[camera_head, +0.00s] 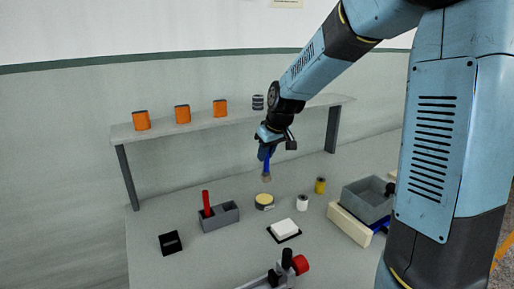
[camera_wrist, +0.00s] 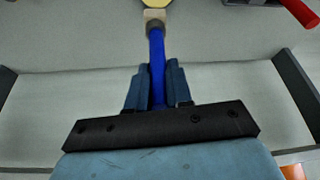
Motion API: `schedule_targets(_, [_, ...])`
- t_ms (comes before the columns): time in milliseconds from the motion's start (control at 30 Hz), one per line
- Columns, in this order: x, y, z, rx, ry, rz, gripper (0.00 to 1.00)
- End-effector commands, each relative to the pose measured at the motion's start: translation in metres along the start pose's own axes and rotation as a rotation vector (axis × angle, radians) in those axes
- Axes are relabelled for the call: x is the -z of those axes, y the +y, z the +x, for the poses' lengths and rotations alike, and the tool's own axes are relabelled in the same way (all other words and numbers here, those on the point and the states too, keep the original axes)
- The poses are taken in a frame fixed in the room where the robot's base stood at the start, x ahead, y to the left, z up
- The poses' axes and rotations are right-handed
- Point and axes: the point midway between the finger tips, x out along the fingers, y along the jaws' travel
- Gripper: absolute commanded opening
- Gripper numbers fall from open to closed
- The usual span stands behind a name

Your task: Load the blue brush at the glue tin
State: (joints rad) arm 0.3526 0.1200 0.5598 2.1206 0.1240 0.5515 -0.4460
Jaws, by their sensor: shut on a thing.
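My gripper (camera_head: 266,152) is shut on the blue brush (camera_head: 267,164) and holds it with its bristles pointing down. In the wrist view the blue handle (camera_wrist: 157,62) runs between the two fingers (camera_wrist: 156,88), with pale bristles (camera_wrist: 154,15) at the far end. A low round tin with a yellow top (camera_head: 264,201), which looks like the glue tin, stands on the bench below the brush. The bristles look apart from it, with a gap. In the wrist view the tin's yellow edge (camera_wrist: 153,2) shows just past the bristles.
A grey holder (camera_head: 222,218) with a red-handled tool (camera_head: 206,203) stands left of the tin. A white block on a black base (camera_head: 284,229), a white pot (camera_head: 302,202), a yellow pot (camera_head: 320,185) and a grey bin (camera_head: 366,203) are to the right. A shelf (camera_head: 240,118) runs behind.

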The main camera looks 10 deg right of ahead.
Motion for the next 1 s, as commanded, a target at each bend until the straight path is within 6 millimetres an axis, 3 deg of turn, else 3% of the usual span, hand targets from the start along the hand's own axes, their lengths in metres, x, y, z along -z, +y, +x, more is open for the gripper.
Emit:
schedule_targets(300, [-0.005,-0.019,0.014,0.018,-0.001,-0.044,0.0])
schedule_targets(700, [-0.017,-0.022,0.048,0.02,-0.001,-0.048,0.0])
schedule_targets(1000, [-0.021,-0.022,0.058,0.019,0.001,-0.046,0.0])
